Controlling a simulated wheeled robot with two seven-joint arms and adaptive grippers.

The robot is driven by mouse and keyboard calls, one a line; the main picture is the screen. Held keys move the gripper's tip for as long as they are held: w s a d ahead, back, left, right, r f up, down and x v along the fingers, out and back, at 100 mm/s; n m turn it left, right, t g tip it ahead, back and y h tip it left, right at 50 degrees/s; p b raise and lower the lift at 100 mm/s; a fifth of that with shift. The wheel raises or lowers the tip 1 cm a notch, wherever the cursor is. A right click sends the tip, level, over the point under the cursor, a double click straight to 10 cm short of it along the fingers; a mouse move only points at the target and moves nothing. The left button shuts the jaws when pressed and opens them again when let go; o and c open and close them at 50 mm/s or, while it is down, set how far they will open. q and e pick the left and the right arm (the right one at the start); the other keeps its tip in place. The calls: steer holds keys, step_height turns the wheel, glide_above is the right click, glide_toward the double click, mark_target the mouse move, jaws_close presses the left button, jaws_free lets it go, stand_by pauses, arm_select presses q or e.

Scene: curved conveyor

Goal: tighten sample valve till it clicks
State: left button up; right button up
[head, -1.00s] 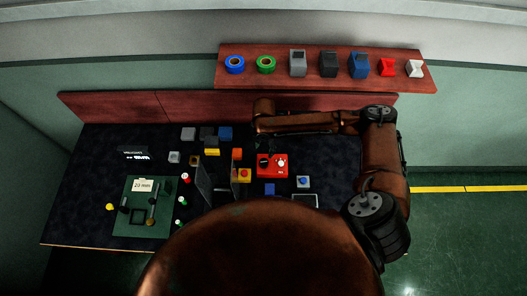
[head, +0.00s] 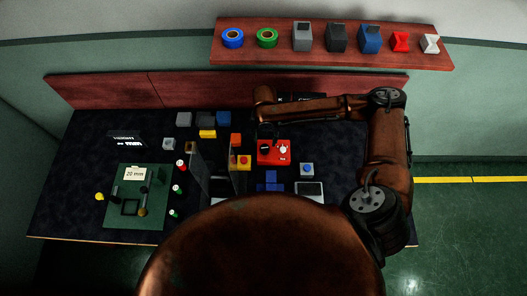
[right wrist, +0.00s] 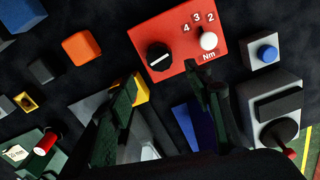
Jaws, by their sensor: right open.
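A red box (head: 273,159) stands on the dark table in the head view. In the right wrist view the red box (right wrist: 181,24) shows a black knob (right wrist: 159,57) with a white line, a white knob (right wrist: 208,41), the digits 4, 3, 2 and "Nm". No label names a sample valve; I cannot tell which part it is. My right gripper (head: 268,132) is over the back of the red box. In the right wrist view its dark fingers (right wrist: 163,98) are apart, with nothing seen between them. My left gripper is not in view.
A small box with a blue button (head: 307,169) and a grey unit (head: 309,188) stand to the right. Blue blocks (head: 270,178) lie in front. Upright dark panels (head: 200,175) and a green board (head: 128,214) are to the left. A shelf (head: 270,61) hangs behind.

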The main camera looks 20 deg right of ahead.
mark_target(264, 149)
steer(key=shift+f, duration=0.3)
steer(key=shift+f+n, duration=0.2)
steer(key=shift+n, duration=0.1)
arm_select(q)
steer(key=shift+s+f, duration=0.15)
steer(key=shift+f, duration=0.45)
arm_select(e)
steer(key=shift+f, duration=3.55)
steer(key=shift+c, duration=0.6)
steer(key=c, duration=1)
steer(key=m+p, duration=0.1)
steer(key=p, duration=0.1)
steer(key=m+p, duration=0.1)
steer(key=p, duration=0.1)
steer(key=shift+a+r+m, duration=0.1)
steer(key=shift+r+m, duration=0.2)
steer(key=shift+m, duration=0.1)
steer(key=shift+c, duration=0.2)
steer(key=shift+f+m+p, duration=0.1)
steer(key=shift+m+p, duration=0.4)
steer(key=shift+p, duration=0.15)
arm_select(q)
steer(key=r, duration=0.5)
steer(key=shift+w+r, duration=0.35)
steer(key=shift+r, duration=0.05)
arm_select(e)
steer(key=shift+f, duration=0.15)
